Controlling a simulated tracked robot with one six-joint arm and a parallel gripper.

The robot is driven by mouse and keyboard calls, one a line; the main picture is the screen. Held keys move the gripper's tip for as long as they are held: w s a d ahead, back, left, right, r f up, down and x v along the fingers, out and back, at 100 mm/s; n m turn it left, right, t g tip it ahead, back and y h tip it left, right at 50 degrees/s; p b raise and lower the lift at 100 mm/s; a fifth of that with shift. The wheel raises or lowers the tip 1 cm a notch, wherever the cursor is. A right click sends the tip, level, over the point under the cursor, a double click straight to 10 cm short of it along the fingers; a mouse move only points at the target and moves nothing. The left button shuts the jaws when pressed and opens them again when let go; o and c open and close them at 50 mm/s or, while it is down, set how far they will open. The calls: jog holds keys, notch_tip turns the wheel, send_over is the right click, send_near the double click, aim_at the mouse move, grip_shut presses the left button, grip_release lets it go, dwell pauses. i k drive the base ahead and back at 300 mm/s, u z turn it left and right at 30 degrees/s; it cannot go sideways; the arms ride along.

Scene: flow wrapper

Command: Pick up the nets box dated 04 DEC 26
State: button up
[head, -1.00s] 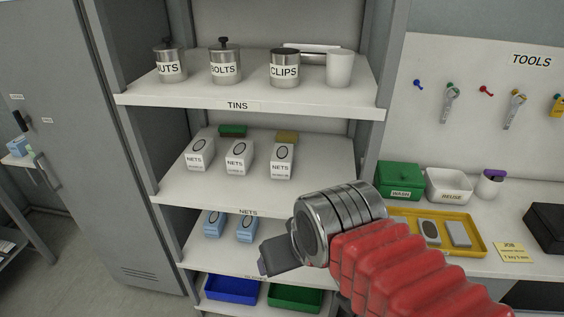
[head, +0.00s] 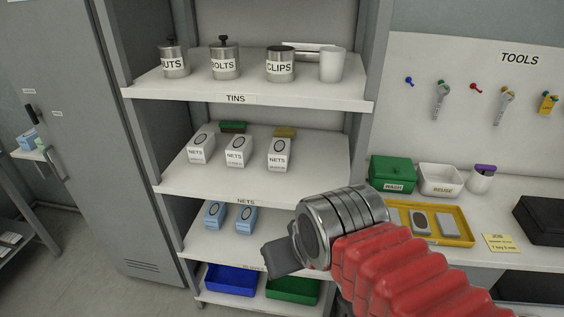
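Three white boxes marked NETS stand side by side on the middle shelf (head: 240,182): a left nets box (head: 201,149), a middle nets box (head: 238,151) and a right nets box (head: 279,154). Each has a dark oval on top and small print under the word NETS, too small to read, so I cannot tell which is dated 04 DEC 26. My gripper (head: 270,262) is in front of the lower shelves, below and apart from the nets boxes. Its fingers are seen from the side and partly hidden behind the wrist.
Tins and a white cup (head: 332,65) stand on the shelf above. Blue boxes (head: 215,215) sit on the shelf below, with a blue tray (head: 231,280) and a green tray (head: 292,288) at the bottom. A yellow tray (head: 463,240) lies on the right bench.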

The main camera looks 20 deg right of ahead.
aim_at(280, 153)
jog(key=k, duration=1.15)
jog(key=u, duration=0.3)
jog(key=i, duration=0.4)
jog(key=u, duration=0.75)
jog(key=i, duration=1.5)
jog(key=z, duration=0.55)
jog(key=i, duration=0.85)
jog(key=z, duration=0.5)
